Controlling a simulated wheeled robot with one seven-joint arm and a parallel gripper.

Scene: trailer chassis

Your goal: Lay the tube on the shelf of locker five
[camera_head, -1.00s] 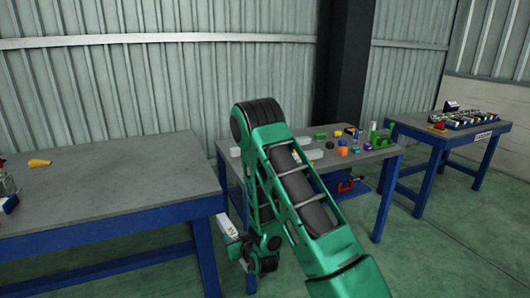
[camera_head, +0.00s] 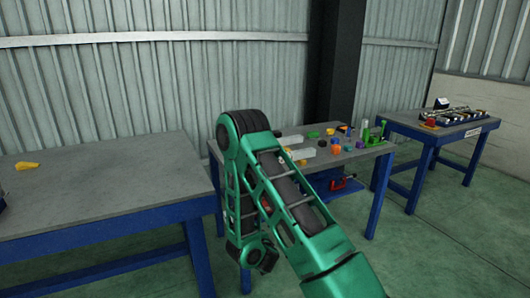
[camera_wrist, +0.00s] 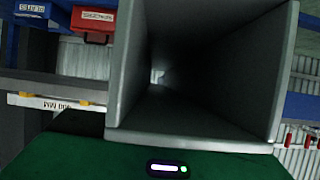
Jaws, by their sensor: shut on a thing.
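In the wrist view a grey, square-section hollow tube (camera_wrist: 123,75) fills the middle. I look into its open end and down its dark inside, with a small bright spot deep within. My gripper (camera_wrist: 168,158) shows there only as a green body with a lit indicator along the bottom edge. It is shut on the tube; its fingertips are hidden. In the head view my green arm bends down in front of the benches, and the tube cannot be made out. Locker five and its shelf are not visible in either view.
A grey-topped bench (camera_head: 110,185) stands left with a yellow item (camera_head: 27,166). A middle bench (camera_head: 350,157) holds several small coloured parts. A third bench (camera_head: 425,132) carries a tray. The wrist view shows a red labelled box (camera_wrist: 92,22) and a white marked strip (camera_wrist: 55,104). Floor at right is clear.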

